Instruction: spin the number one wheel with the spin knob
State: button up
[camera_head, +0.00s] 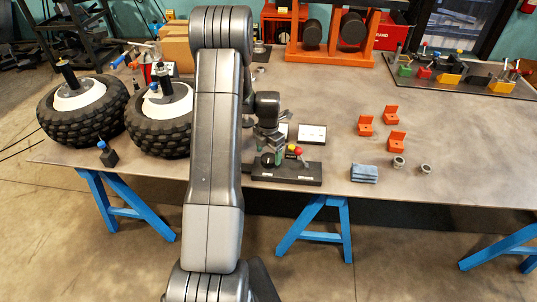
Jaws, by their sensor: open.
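Two black tyred wheels with white hubs lie flat at the left of the table: a left wheel (80,117) and a right wheel (162,130). A black upright knob (67,75) rises from the left hub, and another black knob (163,80) from the right hub. I see no readable number on either, so I cannot tell which is number one. My gripper (271,156) is open and points down over a dark board (300,178), right of both wheels and apart from them. Whether it touches anything on the board is too small to tell.
Orange brackets (391,115), a blue stack (364,173) and metal rings (398,162) lie to the right. My arm crosses the table beside the right wheel. The table's right front is clear.

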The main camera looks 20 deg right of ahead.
jog(key=shift+f, duration=1.15)
jog(key=shift+c, duration=0.4)
jog(key=c, duration=0.9)
jog(key=shift+f+m+b, duration=0.1)
jog(key=shift+m+b, duration=0.2)
